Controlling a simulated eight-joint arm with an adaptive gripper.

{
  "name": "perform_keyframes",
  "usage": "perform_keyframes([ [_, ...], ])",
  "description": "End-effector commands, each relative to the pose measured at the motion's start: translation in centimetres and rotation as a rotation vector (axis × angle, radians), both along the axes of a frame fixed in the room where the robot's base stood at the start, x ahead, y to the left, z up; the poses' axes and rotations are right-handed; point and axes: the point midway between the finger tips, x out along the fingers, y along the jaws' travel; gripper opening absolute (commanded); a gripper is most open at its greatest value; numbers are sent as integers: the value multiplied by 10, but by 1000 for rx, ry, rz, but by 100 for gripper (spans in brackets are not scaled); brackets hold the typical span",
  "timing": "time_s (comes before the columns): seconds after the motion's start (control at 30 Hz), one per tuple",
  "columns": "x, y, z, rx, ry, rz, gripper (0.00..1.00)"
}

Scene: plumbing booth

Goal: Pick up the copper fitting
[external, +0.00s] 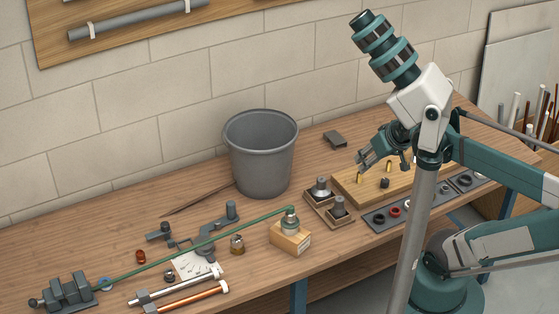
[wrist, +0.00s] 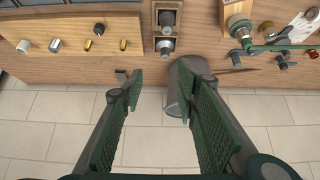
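A small copper-red fitting (external: 140,256) lies on the left part of the bench; it also appears at the right edge of the wrist view (wrist: 312,53). I take it for the copper fitting, but small brass-coloured pieces (external: 360,178) also sit on the wooden board, and I cannot be sure of their metal. They show at the upper left of the wrist view (wrist: 88,45). My gripper (external: 365,160) is above the board's far left side, well away from the red fitting. In the wrist view its two green-padded fingers (wrist: 158,82) are wide apart with nothing between them.
A grey bucket (external: 262,160) stands at the back of the bench. A tray with two metal parts (external: 318,208) sits beside the wooden board (external: 350,195). A long green rod (external: 180,250) runs from a vise (external: 68,292) to a wooden block (external: 290,240). Pipes (external: 195,298) lie in front.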

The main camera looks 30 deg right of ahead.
Motion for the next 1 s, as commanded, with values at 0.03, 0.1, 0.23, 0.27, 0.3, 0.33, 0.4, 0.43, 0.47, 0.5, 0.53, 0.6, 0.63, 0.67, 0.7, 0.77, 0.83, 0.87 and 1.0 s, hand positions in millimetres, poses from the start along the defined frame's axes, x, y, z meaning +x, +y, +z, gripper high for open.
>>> perform_keyframes([
  [0.03,0,0,0,0,0,0,37],
  [0.1,0,0,0,0,0,0,37],
  [0.23,0,0,0,0,0,0,37],
  [0.27,0,0,0,0,0,0,37],
  [0.3,0,0,0,0,0,0,37],
  [0.33,0,0,0,0,0,0,37],
  [0.4,1,1,1,0,1,2,37],
  [0.43,2,1,1,-1,2,4,37],
  [0.47,2,2,2,-1,3,7,37],
  [0.5,4,3,3,-2,5,10,37],
  [0.53,5,4,4,-2,6,13,37],
  [0.6,10,7,7,-5,11,24,37],
  [0.63,12,9,8,-6,14,29,37],
  [0.67,15,10,10,-8,17,35,37],
  [0.7,19,13,12,-9,21,44,37],
  [0.77,25,18,15,-12,30,59,37],
  [0.83,34,25,20,-17,40,79,37],
  [0.87,37,28,22,-18,44,88,37],
  [1.0,56,43,30,-30,67,133,37],
])
